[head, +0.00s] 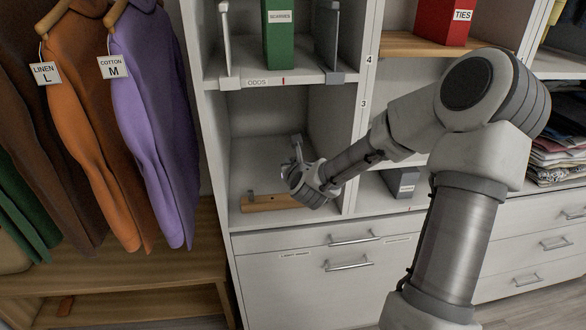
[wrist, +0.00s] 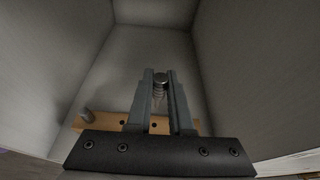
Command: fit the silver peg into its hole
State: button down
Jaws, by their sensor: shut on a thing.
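My gripper (wrist: 160,75) is shut on the silver peg (wrist: 160,80), whose round top shows between the fingertips in the wrist view. The lower part of the peg is mostly hidden by the fingers. A wooden block (wrist: 108,124) with dark holes lies below and partly behind the fingers. A grey peg (wrist: 86,116) stands at the block's left end. In the head view the block (head: 262,203) lies at the front of a cubby floor, and my gripper (head: 297,143) is inside that cubby above it. I cannot tell whether the held peg touches the block.
Grey cubby walls (wrist: 77,55) close in on both sides and behind. The cubby floor (wrist: 155,50) behind the block is clear. A shelf with a green binder (head: 278,35) is above. Hanging clothes (head: 150,110) are to the left.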

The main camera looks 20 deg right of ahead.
jog(key=shift+r, duration=0.1)
dwell(0.3)
jog(key=shift+r, duration=0.1)
jog(key=shift+s+f+b, duration=0.1)
jog(key=shift+f+b, duration=2.25)
jog(key=shift+f, duration=0.65)
jog(key=shift+f+m+h+b, duration=0.15)
jog(key=shift+m+h+b, duration=0.2)
jog(key=shift+m+h, duration=0.05)
jog(key=shift+f+b, duration=0.3)
jog(key=shift+f, duration=0.05)
jog(key=shift+f+b, duration=1.1)
jog(key=shift+f, duration=0.15)
jog(key=c, duration=0.7)
grip_release()
jog(key=shift+c, duration=0.2)
jog(key=shift+s, duration=0.1)
